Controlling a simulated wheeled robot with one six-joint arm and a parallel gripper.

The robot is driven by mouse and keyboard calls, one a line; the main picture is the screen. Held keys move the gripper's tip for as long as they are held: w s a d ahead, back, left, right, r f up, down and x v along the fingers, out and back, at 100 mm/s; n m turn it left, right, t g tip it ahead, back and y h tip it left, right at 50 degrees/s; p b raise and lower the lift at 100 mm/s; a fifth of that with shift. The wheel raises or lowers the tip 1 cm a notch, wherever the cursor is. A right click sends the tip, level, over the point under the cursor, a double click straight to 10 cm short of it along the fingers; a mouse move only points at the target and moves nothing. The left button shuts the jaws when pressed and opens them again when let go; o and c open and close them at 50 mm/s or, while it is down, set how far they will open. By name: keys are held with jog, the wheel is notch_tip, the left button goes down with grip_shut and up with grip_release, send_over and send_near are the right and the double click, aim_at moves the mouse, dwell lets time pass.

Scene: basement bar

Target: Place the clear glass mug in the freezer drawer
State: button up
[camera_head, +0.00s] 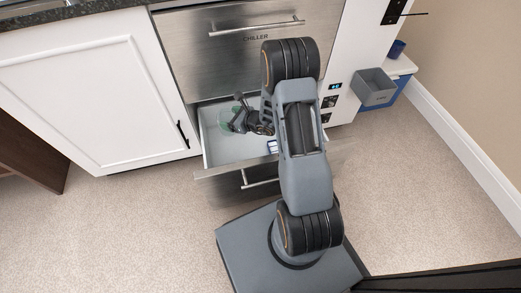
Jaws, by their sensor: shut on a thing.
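The clear glass mug (225,116) shows as a small greenish, see-through shape at the left inside the open drawer. My gripper (236,118) reaches in over the drawer and is shut on the mug; the fingers cover part of it. The open drawer (212,150) has pale inner walls and a steel front, and it sits below the steel drawer marked CHILLER (240,60). I cannot tell whether the mug touches the drawer floor. My arm hides the right part of the drawer.
A small white and blue item (272,146) lies in the drawer near my arm. A white cabinet (90,90) stands at left. A grey bin (373,87) is at right. The carpet at left is clear.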

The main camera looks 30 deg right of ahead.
jog(key=shift+s+d+f+n+g+y+b, duration=0.2)
jog(key=shift+f+n+g+y+b, duration=0.75)
jog(key=shift+f, duration=3.15)
jog(key=shift+s+a+f+n+g+y+b, duration=0.25)
jog(key=shift+f+b, duration=1.3)
jog(key=shift+f, duration=2.5)
jog(key=shift+s+d+f+n+g+y+b, duration=0.25)
jog(key=shift+f+n+g+y+b, duration=0.75)
jog(key=shift+f, duration=3.1)
jog(key=shift+s+a+f+t+h, duration=0.1)
jog(key=shift+t+h, duration=0.2)
jog(key=o, duration=1.2)
jog(key=shift+s+r, duration=0.1)
jog(key=shift+r, duration=0.2)
jog(key=shift+p+v, duration=1.35)
jog(key=shift+v, duration=2.25)
